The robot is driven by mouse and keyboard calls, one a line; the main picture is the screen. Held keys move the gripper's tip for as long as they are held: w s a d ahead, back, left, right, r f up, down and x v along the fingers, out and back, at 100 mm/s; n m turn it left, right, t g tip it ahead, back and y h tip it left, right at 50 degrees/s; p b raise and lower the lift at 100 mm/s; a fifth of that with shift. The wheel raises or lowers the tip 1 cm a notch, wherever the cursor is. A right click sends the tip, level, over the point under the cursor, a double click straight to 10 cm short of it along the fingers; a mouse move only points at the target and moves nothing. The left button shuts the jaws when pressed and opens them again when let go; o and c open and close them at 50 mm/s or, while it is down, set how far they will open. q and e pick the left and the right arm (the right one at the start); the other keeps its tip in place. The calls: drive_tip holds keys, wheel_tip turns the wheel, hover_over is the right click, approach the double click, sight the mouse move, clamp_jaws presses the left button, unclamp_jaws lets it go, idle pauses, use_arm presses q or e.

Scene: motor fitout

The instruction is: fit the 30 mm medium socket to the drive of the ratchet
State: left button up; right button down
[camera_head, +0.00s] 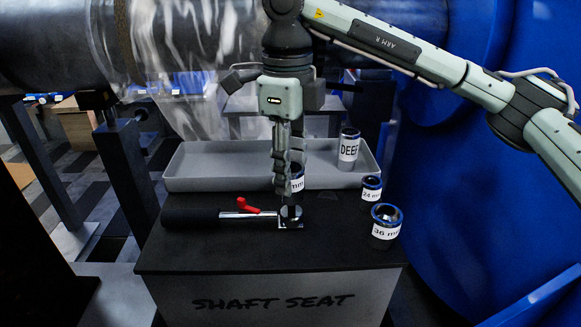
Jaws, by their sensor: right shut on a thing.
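The ratchet (240,214) lies on the black top of the shaft seat block, its black handle to the left and its red lever up. Its silver head (291,212) is at the right end. My right gripper (284,186) points down just above the head and is shut on a dark, blue-topped socket (298,180). The fingers cover its left part; "mm" shows on its label but the number is hidden. The socket is close over the head; I cannot tell whether they touch. My left gripper is not in view.
A 24 mm socket (371,191) and a 36 mm socket (386,224) stand to the right on the block top (240,255). A socket marked DEEP (349,148) stands in the grey tray (215,178) behind. A large blue surface (480,210) fills the right.

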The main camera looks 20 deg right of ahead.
drive_tip(key=shift+f+b, duration=1.1)
drive_tip(key=shift+f, duration=0.3)
idle(0.3)
drive_tip(key=c, duration=0.9)
unclamp_jaws()
wheel_tip(320, 180, up, 12)
drive_tip(key=shift+a+r, duration=0.1)
drive_tip(key=shift+a, duration=0.05)
